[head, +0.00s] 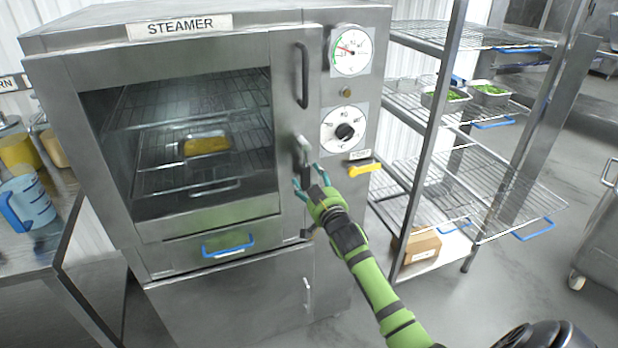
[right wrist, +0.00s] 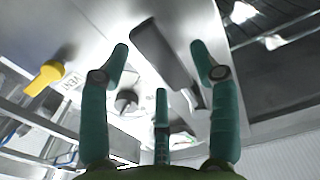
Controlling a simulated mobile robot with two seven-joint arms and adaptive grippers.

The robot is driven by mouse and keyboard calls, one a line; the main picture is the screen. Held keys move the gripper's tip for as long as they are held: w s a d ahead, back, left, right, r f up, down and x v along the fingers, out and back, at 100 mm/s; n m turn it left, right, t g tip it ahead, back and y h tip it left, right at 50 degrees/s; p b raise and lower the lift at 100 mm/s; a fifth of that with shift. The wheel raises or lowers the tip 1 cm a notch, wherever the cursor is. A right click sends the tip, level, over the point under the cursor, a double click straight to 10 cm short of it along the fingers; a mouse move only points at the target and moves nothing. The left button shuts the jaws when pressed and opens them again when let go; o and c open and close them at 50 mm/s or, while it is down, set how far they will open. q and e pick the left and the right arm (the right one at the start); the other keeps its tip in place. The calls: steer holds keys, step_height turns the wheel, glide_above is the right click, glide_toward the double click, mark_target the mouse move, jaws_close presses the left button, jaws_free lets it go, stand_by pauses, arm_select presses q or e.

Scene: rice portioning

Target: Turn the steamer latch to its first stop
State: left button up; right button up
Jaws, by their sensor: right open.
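The steamer (head: 215,215) stands at the left of the head view with its windowed door closed. Its latch (head: 301,150) is a short grey handle on the door's right edge, below a dark bar handle (head: 303,75). My right gripper (head: 309,180) is open, its green fingers just below and around the latch's lower end. In the right wrist view, the dark latch lever (right wrist: 162,55) lies tilted between the spread fingertips of the gripper (right wrist: 160,62). I cannot tell whether any finger touches it. My left gripper is not in view.
Right of the latch are a gauge (head: 350,50), a knob (head: 344,131) and a yellow lever (head: 364,169). A wire rack (head: 440,125) stands to the right, with pans of green food (head: 489,94). A blue-handled drawer (head: 228,245) is below the door. A counter with jugs (head: 28,205) is at left.

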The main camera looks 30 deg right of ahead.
steer(key=shift+w+d, duration=0.1)
steer(key=shift+w, duration=0.4)
jaws_close()
